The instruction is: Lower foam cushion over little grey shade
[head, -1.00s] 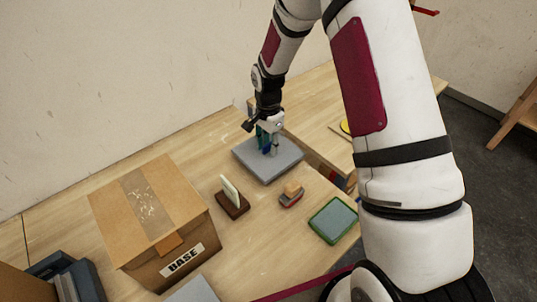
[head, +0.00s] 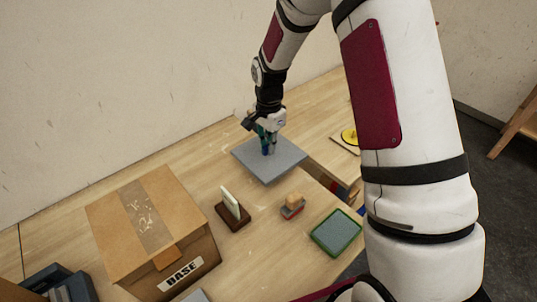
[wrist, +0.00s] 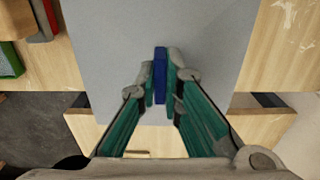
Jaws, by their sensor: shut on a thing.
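The foam cushion (head: 285,165) is a flat grey square slab toward the back of the table in the head view. In the wrist view it fills the upper middle (wrist: 110,40). A blue upright grip (wrist: 160,88) stands on it. My gripper (head: 267,148), also in the wrist view (wrist: 161,70), is shut on this blue grip from above. The slab looks level. I cannot tell whether it touches anything beneath. The little grey shade is not visible in either view; the slab hides whatever is under it.
A cardboard box marked BASE (head: 150,235) stands at left. A brown block with a pale upright plate (head: 232,208), a red-grey stamp-like item (head: 292,207) and a green-rimmed pad (head: 336,233) lie in front. A yellow disc (head: 349,137) is at right.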

